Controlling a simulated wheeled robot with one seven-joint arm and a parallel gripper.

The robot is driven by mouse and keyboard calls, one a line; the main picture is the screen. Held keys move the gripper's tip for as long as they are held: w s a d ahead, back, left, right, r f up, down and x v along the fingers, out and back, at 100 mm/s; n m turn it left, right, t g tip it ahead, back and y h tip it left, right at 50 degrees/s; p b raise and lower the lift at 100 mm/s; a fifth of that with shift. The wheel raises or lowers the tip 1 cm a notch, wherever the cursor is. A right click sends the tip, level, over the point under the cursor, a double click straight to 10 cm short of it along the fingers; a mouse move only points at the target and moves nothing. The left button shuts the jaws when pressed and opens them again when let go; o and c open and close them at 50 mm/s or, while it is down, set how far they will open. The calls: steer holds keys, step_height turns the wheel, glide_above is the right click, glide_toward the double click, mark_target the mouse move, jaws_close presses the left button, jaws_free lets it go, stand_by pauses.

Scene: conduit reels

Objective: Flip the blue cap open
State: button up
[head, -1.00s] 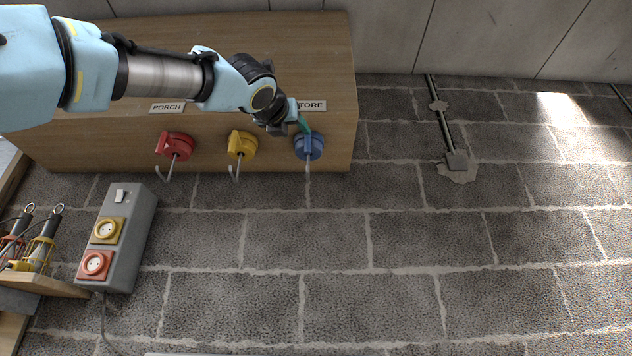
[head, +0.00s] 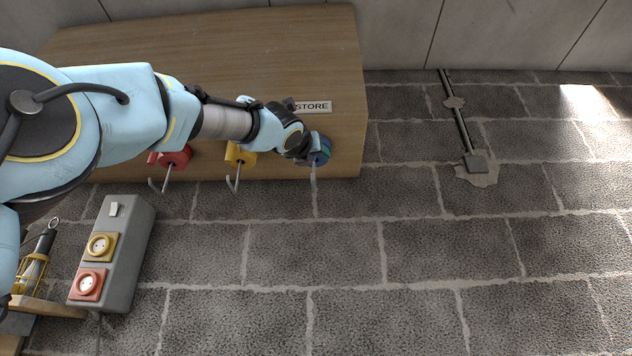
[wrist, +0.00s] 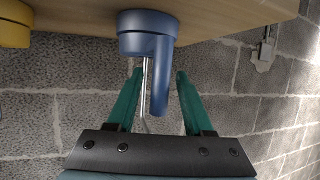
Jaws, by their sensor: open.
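The blue cap (wrist: 148,35) is a round blue piece with a lever hanging down from it, fixed to the wooden board below the STORE label. In the head view the blue cap (head: 322,150) is partly covered by my wrist. My gripper (wrist: 159,76) is open, its two green fingers pointing towards the cap. The blue lever (wrist: 160,80) hangs between the fingers, nearer the right one, with space seen on both sides. A metal hook (wrist: 145,100) shows behind the lever. In the head view my fingers are mostly hidden at the cap.
A yellow cap (head: 240,155) and a red cap (head: 178,160), each with a hook, sit left along the board (head: 230,50). A grey socket box (head: 125,240) and a caged lamp (head: 35,265) are lower left. The block wall right of the board is mostly clear.

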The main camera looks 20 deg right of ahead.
steer(key=shift+w+d+r, duration=0.2)
steer(key=shift+w+d, duration=0.1)
steer(key=shift+w, duration=0.1)
jaws_close()
stand_by(1.3)
